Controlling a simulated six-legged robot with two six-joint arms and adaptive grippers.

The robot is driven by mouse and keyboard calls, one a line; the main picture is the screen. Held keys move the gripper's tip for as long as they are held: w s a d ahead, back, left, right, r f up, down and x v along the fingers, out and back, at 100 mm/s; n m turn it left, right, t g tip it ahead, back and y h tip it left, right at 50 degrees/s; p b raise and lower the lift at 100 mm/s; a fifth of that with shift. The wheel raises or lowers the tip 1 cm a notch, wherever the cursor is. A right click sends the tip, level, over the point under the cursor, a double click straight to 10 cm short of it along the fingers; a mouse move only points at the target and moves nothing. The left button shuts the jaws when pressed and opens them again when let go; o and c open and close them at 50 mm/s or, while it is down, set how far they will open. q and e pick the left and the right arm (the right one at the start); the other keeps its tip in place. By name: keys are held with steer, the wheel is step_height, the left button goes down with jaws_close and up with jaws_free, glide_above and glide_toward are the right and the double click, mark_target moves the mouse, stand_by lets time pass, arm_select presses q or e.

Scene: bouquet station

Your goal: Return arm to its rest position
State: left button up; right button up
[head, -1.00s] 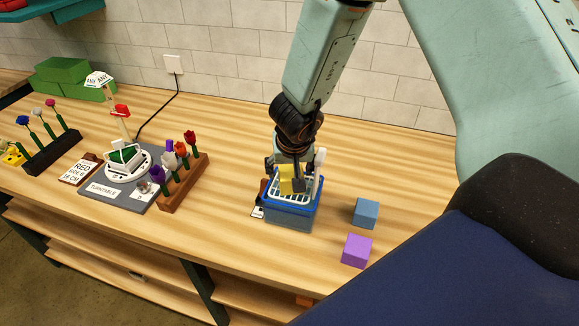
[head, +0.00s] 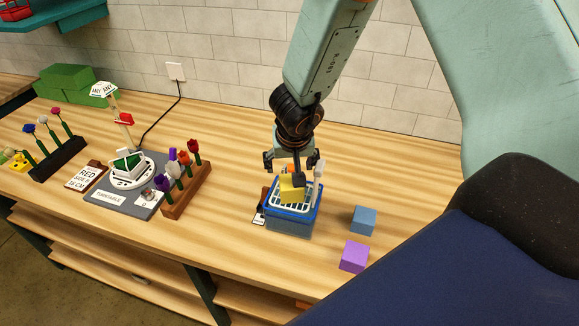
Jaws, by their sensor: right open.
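My right gripper (head: 291,160) is open above a blue crate (head: 289,226) with a white grid top. Its fingers are spread apart to either side. A yellow block (head: 292,189) sits on the crate's top, just below the gripper. I cannot tell whether the gripper still touches it. A small orange thing shows behind the block, partly hidden. My left gripper is not in view.
A blue cube (head: 363,220) and a purple cube (head: 354,257) lie right of the crate. Flower racks (head: 186,195) (head: 58,158) and a turntable (head: 130,170) with a tall stand are at left. The tiled wall (head: 225,50) is behind.

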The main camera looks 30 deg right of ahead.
steer(key=shift+o, duration=0.3)
steer(key=shift+s+r, duration=0.15)
steer(key=shift+r, duration=0.1)
steer(key=shift+d, duration=0.1)
steer(key=shift+f, duration=0.1)
steer(key=shift+f, duration=0.7)
